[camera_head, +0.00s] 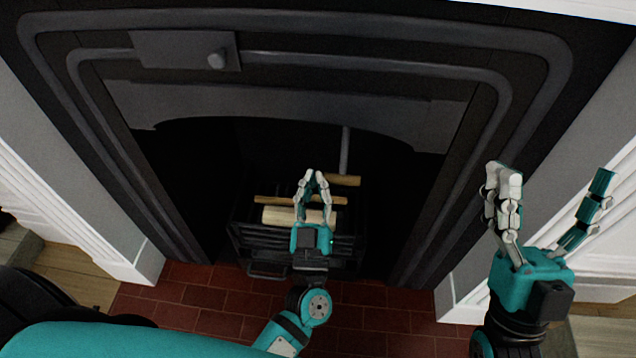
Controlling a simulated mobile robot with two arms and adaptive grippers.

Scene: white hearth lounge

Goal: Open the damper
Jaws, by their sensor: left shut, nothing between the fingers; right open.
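A dark rectangular plate (165,50) with a round grey knob (217,60) sits on the upper left of the black fireplace surround; it looks like the damper control. A thin grey rod (345,150) hangs down in the firebox opening, behind and slightly right of my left gripper. My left gripper (316,178) is shut and empty, fingers pointing up, in front of the opening and well below the knob. My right gripper (552,178) is open and empty, fingers up, in front of the right side of the surround.
A dark grate (250,238) holding several logs (278,216) stands low in the firebox, partly hidden by my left gripper. A red brick hearth (210,300) lies in front. The space before the upper surround is clear.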

